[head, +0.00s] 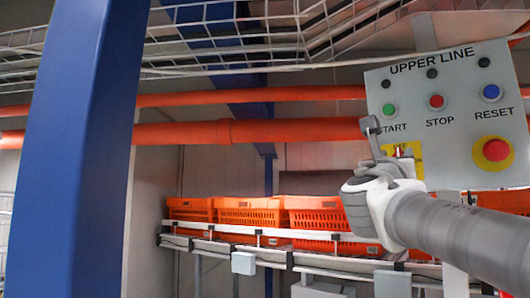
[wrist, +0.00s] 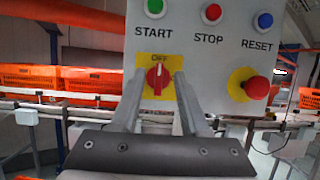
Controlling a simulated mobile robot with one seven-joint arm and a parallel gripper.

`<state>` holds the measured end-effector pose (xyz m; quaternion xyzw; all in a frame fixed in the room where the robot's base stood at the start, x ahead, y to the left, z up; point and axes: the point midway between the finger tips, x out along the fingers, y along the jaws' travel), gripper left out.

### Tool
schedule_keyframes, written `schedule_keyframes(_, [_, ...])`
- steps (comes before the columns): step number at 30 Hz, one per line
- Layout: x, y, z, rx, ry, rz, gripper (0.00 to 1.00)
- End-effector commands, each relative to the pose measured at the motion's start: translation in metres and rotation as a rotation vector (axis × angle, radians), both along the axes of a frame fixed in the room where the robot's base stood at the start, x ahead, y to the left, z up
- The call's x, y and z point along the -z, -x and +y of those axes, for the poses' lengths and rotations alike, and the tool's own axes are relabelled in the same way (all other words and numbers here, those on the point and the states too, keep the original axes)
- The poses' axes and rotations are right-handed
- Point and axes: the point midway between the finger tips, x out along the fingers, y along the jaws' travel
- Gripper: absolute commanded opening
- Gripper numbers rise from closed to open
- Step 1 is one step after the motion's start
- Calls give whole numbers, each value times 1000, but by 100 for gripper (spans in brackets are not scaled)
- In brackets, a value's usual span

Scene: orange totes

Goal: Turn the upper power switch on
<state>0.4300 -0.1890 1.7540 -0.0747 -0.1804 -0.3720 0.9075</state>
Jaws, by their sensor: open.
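The grey control panel (head: 458,130) labelled UPPER LINE shows in the head view at right. Its power switch is a red rotary knob (wrist: 157,77) on a yellow plate (wrist: 142,67) in the wrist view. The knob's white mark points up to the word OFF. In the head view my gripper partly hides the yellow plate (head: 390,150). My gripper (wrist: 159,78) is open, with one finger on each side of the knob. I cannot tell whether the fingers touch it.
Above the switch are a green START button (head: 389,110), a red STOP button (head: 437,101) and a blue RESET button (head: 491,92). A red emergency button (head: 495,150) sits to the right. Orange totes (head: 250,212) stand on a conveyor behind. A blue post (head: 75,150) stands left.

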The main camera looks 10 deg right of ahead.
Motion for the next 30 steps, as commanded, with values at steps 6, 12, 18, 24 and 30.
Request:
schedule_keyframes(6, [-18, -28, -26, 1, 1, 2, 45])
schedule_keyframes(12, [-23, -39, -38, 0, -1, 0, 45])
schedule_keyframes(18, [-24, -41, -40, -1, -1, 0, 45])
schedule_keyframes(24, [-23, -41, -40, -2, -2, 0, 34])
schedule_keyframes(30, [-23, -41, -40, -2, -2, 0, 0])
